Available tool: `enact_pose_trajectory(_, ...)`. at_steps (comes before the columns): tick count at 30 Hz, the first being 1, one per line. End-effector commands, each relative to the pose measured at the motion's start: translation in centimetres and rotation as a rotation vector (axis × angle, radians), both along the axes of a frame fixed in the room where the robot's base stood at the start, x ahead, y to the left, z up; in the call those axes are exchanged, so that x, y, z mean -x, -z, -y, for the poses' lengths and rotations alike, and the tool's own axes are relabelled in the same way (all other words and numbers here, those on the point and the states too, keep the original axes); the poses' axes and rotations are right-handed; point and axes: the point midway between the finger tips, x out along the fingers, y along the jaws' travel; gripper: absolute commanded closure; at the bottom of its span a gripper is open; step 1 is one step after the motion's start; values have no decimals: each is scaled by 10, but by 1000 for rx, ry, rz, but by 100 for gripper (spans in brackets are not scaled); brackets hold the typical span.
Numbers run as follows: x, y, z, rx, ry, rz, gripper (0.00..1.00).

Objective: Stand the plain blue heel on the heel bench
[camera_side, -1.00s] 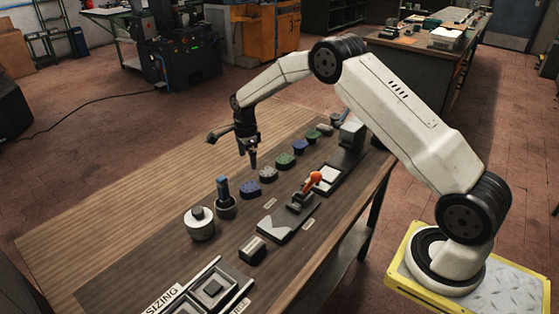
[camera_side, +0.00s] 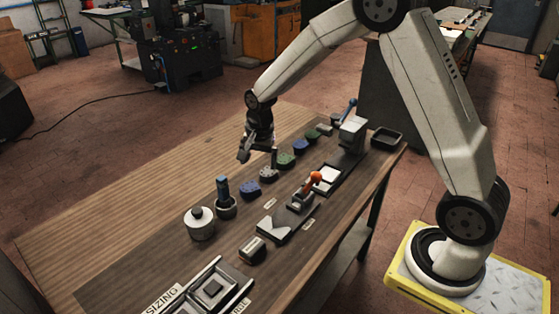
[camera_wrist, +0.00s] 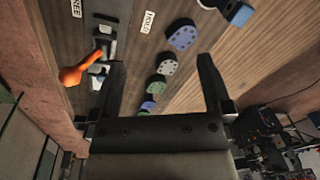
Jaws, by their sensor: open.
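The nearest blue heel (camera_side: 250,189) has pale dots on top, clear in the wrist view (camera_wrist: 182,36). A grey dotted heel (camera_side: 268,174) and a green heel (camera_side: 286,160) follow. Beyond them is another blue heel (camera_side: 301,146), small in the wrist view (camera_wrist: 148,105); I cannot tell if its top is plain. My gripper (camera_side: 259,160) is open and empty over the row, above the grey heel. Its fingers (camera_wrist: 161,62) frame the row in the wrist view. I cannot tell which fixture is the heel bench.
A fixture with an orange-knobbed lever (camera_side: 315,178) stands right of the row. A grey block press (camera_side: 352,133) with a blue lever and a dark tray (camera_side: 386,138) are at the far end. A white round pot (camera_side: 200,224) and a blue-handled tool (camera_side: 223,190) stand nearer.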

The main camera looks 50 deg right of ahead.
Motion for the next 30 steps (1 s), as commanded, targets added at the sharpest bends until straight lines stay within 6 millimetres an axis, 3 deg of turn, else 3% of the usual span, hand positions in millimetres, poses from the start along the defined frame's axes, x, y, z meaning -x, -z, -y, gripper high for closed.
enact_pose_trajectory(9,82,-20,-28,67,-505,56,0)
enact_pose_trajectory(18,159,-22,-45,143,-930,98,0)
enact_pose_trajectory(24,183,-20,-49,171,-1067,109,0)
enact_pose_trajectory(30,187,-19,-49,175,-1089,110,0)
